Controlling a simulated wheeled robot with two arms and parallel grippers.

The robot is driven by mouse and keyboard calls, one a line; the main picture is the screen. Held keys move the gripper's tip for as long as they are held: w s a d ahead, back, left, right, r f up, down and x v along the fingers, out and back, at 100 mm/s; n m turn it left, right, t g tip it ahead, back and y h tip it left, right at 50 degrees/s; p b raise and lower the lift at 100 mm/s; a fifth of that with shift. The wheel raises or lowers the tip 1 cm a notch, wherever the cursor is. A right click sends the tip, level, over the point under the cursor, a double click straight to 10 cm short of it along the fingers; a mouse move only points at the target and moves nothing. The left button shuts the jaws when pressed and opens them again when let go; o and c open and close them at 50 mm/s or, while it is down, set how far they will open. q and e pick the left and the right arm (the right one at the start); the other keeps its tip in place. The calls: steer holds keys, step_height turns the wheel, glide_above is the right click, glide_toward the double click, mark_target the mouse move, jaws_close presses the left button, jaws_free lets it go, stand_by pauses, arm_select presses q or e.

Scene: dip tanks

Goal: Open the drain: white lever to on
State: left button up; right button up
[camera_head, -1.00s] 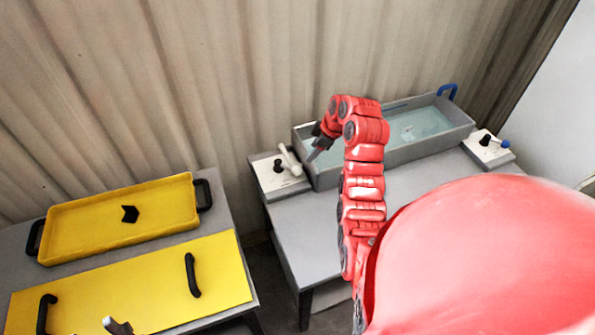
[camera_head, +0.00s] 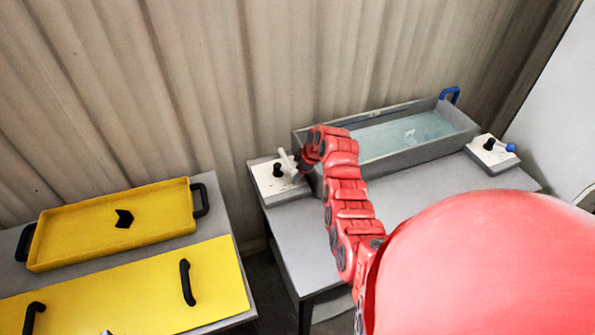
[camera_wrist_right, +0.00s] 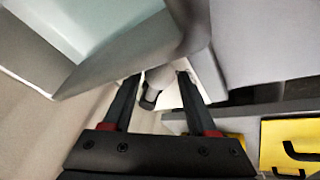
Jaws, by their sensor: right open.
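The white lever (camera_head: 287,162) stands up from a pale valve plate (camera_head: 272,185) at the left end of the grey tank. My right gripper (camera_head: 298,170) is beside the lever's right side, and my red arm reaches across the tank's front left corner. In the right wrist view, the open fingers of my right gripper (camera_wrist_right: 158,80) point at the white lever (camera_wrist_right: 159,76), which shows between them. Whether either finger touches it I cannot tell. The lever's lower part is partly hidden. My left gripper is not in view.
The grey tank (camera_head: 400,159) holds clear liquid and has a blue handle (camera_head: 450,94). A yellow tray (camera_head: 80,240) and yellow lid (camera_head: 225,285) are on the left table. A gap separates the tables.

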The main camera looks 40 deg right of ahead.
steer(key=shift+w+f, duration=0.15)
steer(key=shift+f, duration=0.1)
jaws_close()
stand_by(1.4)
